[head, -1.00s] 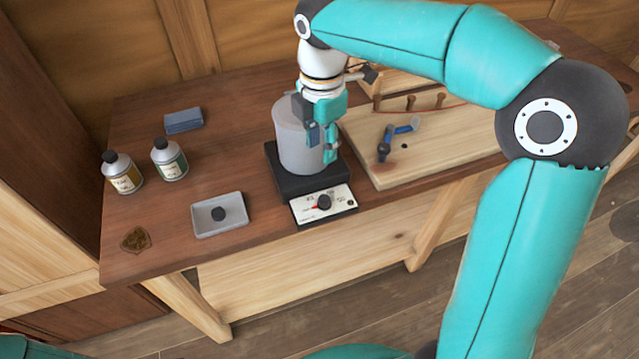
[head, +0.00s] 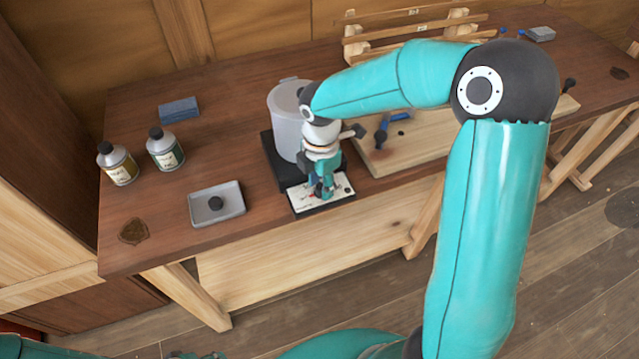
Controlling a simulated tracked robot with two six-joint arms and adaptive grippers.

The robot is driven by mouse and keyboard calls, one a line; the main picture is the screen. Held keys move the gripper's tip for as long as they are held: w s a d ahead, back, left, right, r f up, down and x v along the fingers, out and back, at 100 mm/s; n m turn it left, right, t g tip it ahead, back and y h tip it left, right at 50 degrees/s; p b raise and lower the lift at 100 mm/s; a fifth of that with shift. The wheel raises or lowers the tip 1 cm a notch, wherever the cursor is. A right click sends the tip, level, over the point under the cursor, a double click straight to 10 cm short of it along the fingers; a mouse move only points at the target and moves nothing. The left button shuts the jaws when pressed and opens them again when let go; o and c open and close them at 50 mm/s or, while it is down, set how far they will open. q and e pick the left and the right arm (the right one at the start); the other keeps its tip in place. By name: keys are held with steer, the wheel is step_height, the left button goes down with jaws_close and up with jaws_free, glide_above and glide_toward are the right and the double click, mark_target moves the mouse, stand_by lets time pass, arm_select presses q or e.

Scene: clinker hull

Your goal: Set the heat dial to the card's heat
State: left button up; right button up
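The heater (head: 274,160) is a black block with a grey pot (head: 287,118) standing on it. Its white dial panel (head: 341,188) faces the front edge of the bench. My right gripper (head: 322,192) points down over the middle of this panel, at the place of the dial. The gripper covers the dial, so its pointer and setting are hidden. I cannot tell whether the fingers touch or hold the dial. I cannot make out a card with a heat on it.
Two labelled bottles (head: 165,150), a blue block (head: 179,109) and a grey tray (head: 203,219) with a dark knob-like piece are on the left. A pale board (head: 415,150) with a blue-handled tool (head: 383,131) lies right of the heater. A wooden rack (head: 400,38) stands behind.

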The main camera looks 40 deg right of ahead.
steer(key=shift+f, duration=0.35)
steer(key=c, duration=0.7)
steer(key=shift+a, duration=0.2)
jaws_close()
steer(key=shift+d, duration=0.15)
